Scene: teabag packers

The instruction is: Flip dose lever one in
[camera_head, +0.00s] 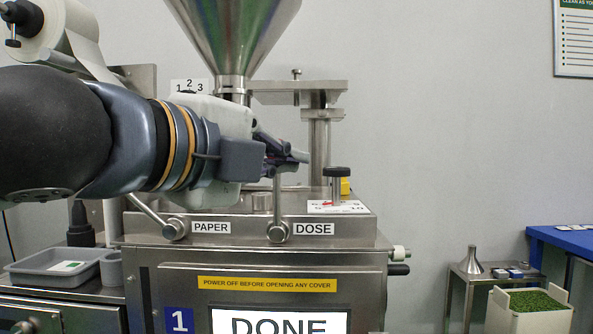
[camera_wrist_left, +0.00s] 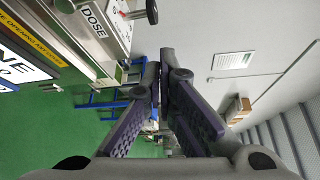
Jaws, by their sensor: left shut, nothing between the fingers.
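The dose lever (camera_head: 278,205) is a thin metal rod on a round pivot left of the DOSE label (camera_head: 314,229), on the front of machine 1. The rod stands about upright, and its top end meets the underside of my left gripper in the picture. I cannot tell whether they touch. My left gripper (camera_head: 305,158) is shut and empty, pointing right above the DOSE label. In the left wrist view its fingertips (camera_wrist_left: 162,58) are together, with the DOSE label (camera_wrist_left: 93,19) at upper left. My right gripper is not in view.
The paper lever (camera_head: 150,213) leans up and left beside the PAPER label (camera_head: 211,228). A black-topped knob (camera_head: 337,172) stands right of the dose lever. The steel funnel (camera_head: 232,40) rises behind my arm. The screen (camera_head: 281,322) reads DONE.

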